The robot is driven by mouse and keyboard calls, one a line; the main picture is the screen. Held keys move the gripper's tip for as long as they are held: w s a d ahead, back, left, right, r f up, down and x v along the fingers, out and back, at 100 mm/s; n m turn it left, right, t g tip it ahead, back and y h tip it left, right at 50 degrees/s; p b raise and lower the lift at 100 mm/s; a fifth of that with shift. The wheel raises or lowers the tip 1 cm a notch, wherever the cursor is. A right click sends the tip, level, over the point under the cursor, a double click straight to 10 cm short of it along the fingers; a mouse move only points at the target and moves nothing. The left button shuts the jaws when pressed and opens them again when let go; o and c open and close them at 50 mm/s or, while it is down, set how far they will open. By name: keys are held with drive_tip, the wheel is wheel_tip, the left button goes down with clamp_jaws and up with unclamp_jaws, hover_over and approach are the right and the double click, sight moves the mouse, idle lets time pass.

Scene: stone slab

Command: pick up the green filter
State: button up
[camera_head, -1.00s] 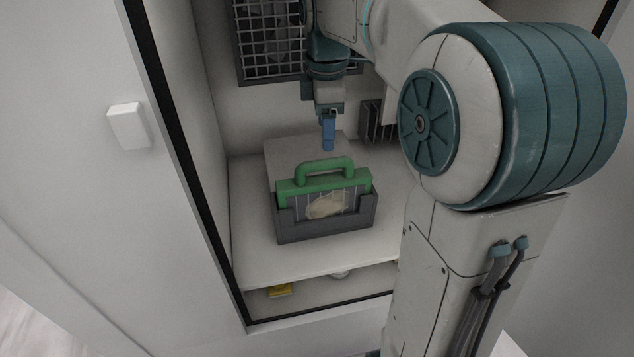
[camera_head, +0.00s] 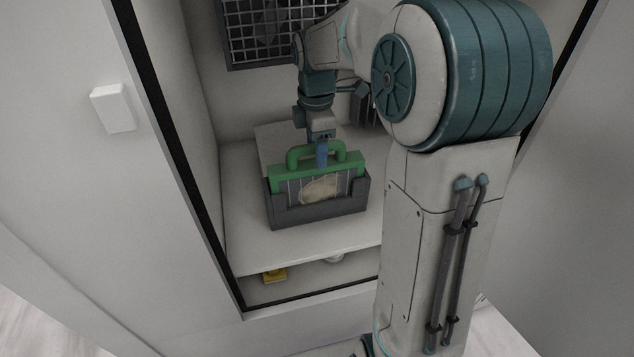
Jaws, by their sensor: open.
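The green filter (camera_head: 345,174) has a green top frame with an arched handle and a pale, stained face. It stands upright in a dark grey holder (camera_head: 320,214) on a white shelf. My gripper (camera_head: 322,160) points down at the handle, with its blue fingers showing within the handle's arch in the picture. The fingers are open. I cannot tell whether they touch the handle, and the far finger is hidden.
The shelf (camera_head: 250,250) lies in a narrow recess with walls on both sides. A metal grille (camera_head: 265,35) is on the back wall. A yellow object (camera_head: 275,276) lies below the shelf. A white box (camera_head: 113,108) is on the left panel.

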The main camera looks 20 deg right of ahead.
sight(317, 177)
drive_tip(key=shift+f, duration=1.4)
clamp_jaws()
drive_tip(key=shift+r, duration=0.15)
